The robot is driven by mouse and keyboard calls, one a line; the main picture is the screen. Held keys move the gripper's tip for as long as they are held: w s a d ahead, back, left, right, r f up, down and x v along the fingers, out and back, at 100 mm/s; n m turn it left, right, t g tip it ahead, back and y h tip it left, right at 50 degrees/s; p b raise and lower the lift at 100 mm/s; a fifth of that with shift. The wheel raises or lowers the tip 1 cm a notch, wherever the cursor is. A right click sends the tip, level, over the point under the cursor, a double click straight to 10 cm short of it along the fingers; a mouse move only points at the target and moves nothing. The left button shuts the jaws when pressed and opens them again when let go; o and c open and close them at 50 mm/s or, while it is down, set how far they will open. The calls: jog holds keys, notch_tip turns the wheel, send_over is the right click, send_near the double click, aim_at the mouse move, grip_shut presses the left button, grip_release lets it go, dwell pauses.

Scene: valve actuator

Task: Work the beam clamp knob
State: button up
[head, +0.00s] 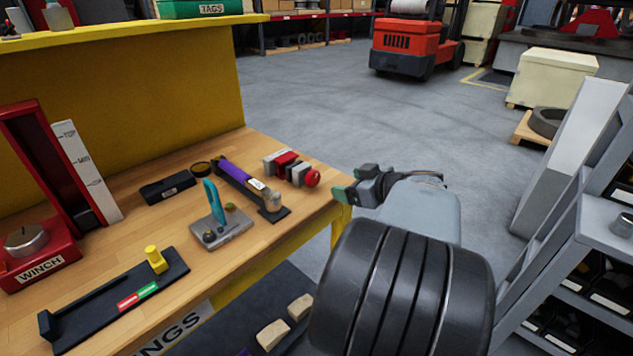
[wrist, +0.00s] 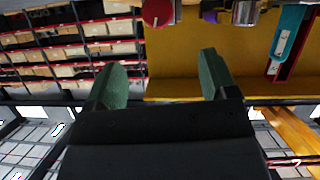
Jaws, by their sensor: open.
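The beam clamp (head: 287,166) is a grey and red block on the wooden bench near its right edge. Its round red knob (head: 312,178) faces right, toward the aisle. In the wrist view the red knob (wrist: 157,12) shows at the top edge, partly cut off. My gripper (head: 353,184) is just right of the knob, past the bench edge, apart from it. In the wrist view its two green fingers (wrist: 160,72) are spread with nothing between them, and the knob appears beyond them.
A red winch (head: 38,248) stands at left. A grey shelf cart (head: 585,215) is at right.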

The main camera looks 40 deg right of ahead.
aim_at(316, 178)
jog(key=x, duration=1.3)
jog(key=shift+w+d+p, duration=0.15)
jog(key=shift+w+p, duration=0.1)
jog(key=shift+p, duration=0.1)
jog(key=shift+r, duration=0.1)
jog(key=shift+c, duration=0.4)
jog(key=c, duration=0.9)
jog(key=shift+o, duration=0.3)
jog(key=shift+d+f+m+y+b, duration=0.1)
jog(key=shift+f+m+y+b, duration=0.3)
jog(key=shift+b, duration=0.65)
jog(key=shift+r+m+y+b, duration=0.2)
jog(key=shift+m+y+b, duration=0.3)
jog(key=shift+m+b, duration=0.5)
jog(key=shift+r, duration=0.2)
